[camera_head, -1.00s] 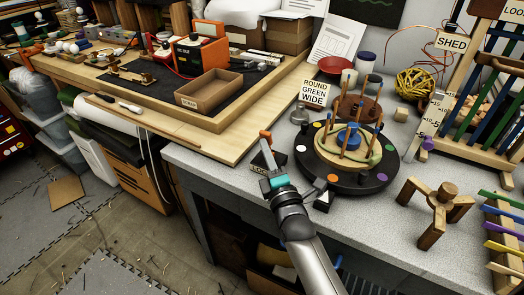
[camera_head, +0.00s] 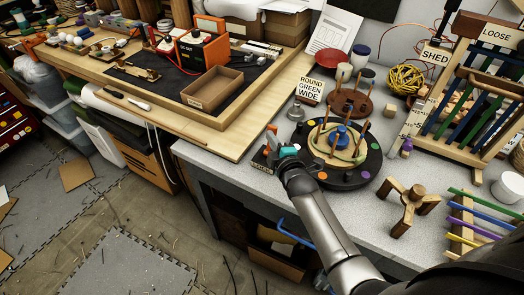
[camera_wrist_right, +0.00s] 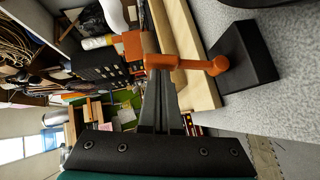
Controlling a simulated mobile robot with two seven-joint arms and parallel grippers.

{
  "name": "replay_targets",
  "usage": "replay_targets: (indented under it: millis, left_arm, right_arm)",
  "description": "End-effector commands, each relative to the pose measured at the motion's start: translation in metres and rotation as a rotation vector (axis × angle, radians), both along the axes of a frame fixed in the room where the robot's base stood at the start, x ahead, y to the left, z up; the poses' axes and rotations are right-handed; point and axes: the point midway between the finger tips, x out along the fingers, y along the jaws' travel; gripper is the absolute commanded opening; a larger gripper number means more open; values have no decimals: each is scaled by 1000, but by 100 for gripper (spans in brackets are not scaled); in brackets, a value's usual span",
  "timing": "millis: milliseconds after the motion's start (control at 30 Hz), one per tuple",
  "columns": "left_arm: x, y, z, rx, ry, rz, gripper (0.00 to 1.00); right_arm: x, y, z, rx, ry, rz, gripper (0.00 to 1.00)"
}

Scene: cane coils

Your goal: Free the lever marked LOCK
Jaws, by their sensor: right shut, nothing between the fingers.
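The lever is an orange handle with a crossbar (camera_head: 271,138) on a small black block (camera_head: 259,160) at the front left of the round black turntable. A small label on the block's front is too small to read. My right gripper (camera_head: 278,151) is beside the lever's right side, its fingers partly hidden. In the right wrist view the dark fingers (camera_wrist_right: 160,68) are shut and empty, their tips at the orange lever (camera_wrist_right: 188,63), seemingly against it. The black block (camera_wrist_right: 245,55) shows beyond. My left gripper is not in view.
The turntable (camera_head: 367,160) with wooden pegs stands close right of the block. The wooden board (camera_head: 225,145) ends just left of the block. The bench's front edge is close below.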

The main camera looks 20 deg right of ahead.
Motion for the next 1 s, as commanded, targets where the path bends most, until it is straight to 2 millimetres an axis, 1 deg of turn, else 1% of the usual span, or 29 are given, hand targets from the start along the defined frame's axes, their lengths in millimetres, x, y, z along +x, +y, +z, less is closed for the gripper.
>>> replay_targets:
  millis: [33,300,600,1000]
  left_arm:
    - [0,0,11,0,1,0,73]
    - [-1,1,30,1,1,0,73]
    - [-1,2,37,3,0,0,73]
    - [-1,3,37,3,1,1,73]
  right_arm:
    - [2,-3,6,20,19,2,0]
    - [10,-12,4,136,109,3,0]
    - [14,-18,1,206,164,0,0]
    - [14,-20,0,215,171,-3,0]
